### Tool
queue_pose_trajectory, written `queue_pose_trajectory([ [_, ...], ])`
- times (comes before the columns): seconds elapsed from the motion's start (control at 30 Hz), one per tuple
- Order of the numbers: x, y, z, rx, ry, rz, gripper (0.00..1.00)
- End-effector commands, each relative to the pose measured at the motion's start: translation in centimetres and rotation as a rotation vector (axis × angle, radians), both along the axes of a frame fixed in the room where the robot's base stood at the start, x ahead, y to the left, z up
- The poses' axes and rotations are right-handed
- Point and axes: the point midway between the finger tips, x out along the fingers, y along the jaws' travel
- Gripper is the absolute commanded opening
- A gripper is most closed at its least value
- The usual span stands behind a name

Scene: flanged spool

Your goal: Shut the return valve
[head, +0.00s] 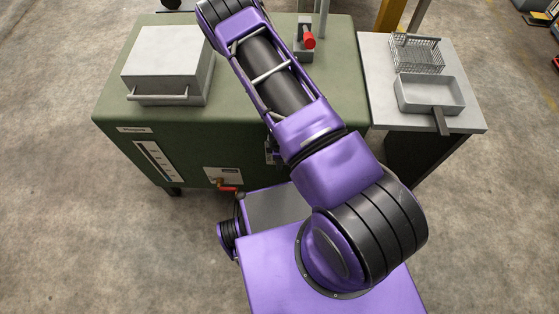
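A small valve with a brass body and a red lever (228,188) sits low on the front face of the green tank (110,95). Its lever looks about level and points right, and a pale plate is just above it. A second red handle (308,39) stands on a grey block on the tank top, near the back. I cannot read which one is labelled as the return valve. My purple arm crosses the tank from lower right to upper left and leaves the top of the picture. My gripper cannot be made out.
A grey lidded box with a front handle (170,62) stands on the tank's left. A grey side table (380,75) at right holds a wire basket (416,52) and a shallow tray (430,92) with a handle overhanging the front edge. Floor left of the tank is clear.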

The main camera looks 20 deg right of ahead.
Motion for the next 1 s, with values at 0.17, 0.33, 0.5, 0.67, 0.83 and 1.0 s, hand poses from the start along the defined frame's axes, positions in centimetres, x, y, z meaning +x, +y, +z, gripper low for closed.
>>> queue_pose_trajectory([
  [0.17, 0.01, 0.00, 0.01, 0.000, 0.000, 0.000, 0.00],
  [0.33, 0.02, -0.01, 0.02, 0.000, 0.000, 0.000, 0.00],
  [0.5, 0.02, -0.01, 0.02, 0.000, 0.000, 0.000, 0.00],
  [0.67, 0.02, -0.01, 0.03, 0.000, 0.000, 0.000, 0.00],
  [0.83, 0.03, 0.00, 0.03, 0.000, 0.000, 0.000, 0.00],
  [1.0, 0.03, -0.01, 0.04, 0.000, -0.001, 0.000, 0.00],
])
